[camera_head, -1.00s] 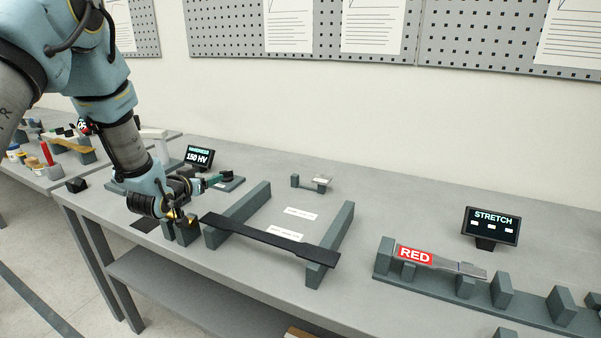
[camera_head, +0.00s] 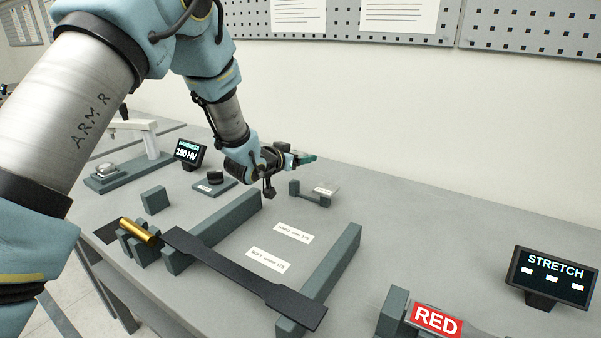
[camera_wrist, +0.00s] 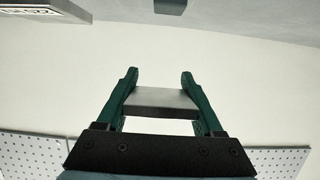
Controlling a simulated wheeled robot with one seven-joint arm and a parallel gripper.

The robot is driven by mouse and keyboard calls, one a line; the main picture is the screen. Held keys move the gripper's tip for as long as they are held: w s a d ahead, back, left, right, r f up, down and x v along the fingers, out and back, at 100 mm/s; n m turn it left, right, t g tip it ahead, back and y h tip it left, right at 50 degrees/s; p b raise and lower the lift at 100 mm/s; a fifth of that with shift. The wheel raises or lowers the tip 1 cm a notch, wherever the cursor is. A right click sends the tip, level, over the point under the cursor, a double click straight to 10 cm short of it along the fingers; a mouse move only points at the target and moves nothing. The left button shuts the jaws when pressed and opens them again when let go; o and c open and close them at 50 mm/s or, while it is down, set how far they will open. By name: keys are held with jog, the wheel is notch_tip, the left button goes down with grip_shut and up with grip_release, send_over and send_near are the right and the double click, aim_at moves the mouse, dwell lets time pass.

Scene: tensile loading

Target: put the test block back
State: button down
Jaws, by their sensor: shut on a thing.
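My gripper (camera_wrist: 160,98) has green fingers shut on a flat grey metal block (camera_wrist: 160,98), which shows between the fingertips in the wrist view. I take this to be the test block. In the head view my gripper (camera_head: 308,158) is above the back of the table, fingers pointing right; the block is hard to make out there. A small grey bracket (camera_head: 311,198) with a white label (camera_head: 326,191) stands on the table just below and right of the gripper in the picture.
A brass cylinder (camera_head: 137,231) rests in a grey holder. A black specimen (camera_head: 240,275) spans two grey rails. A STRETCH screen (camera_head: 553,276) is at right.

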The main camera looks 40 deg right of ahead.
notch_tip(320, 180, down, 5)
jog(key=shift+f+p, duration=0.15)
jog(key=shift+p, duration=0.55)
jog(key=shift+f, duration=0.1)
jog(key=shift+f+b, duration=0.35)
jog(key=shift+b, duration=0.15)
jog(key=shift+f, duration=0.1)
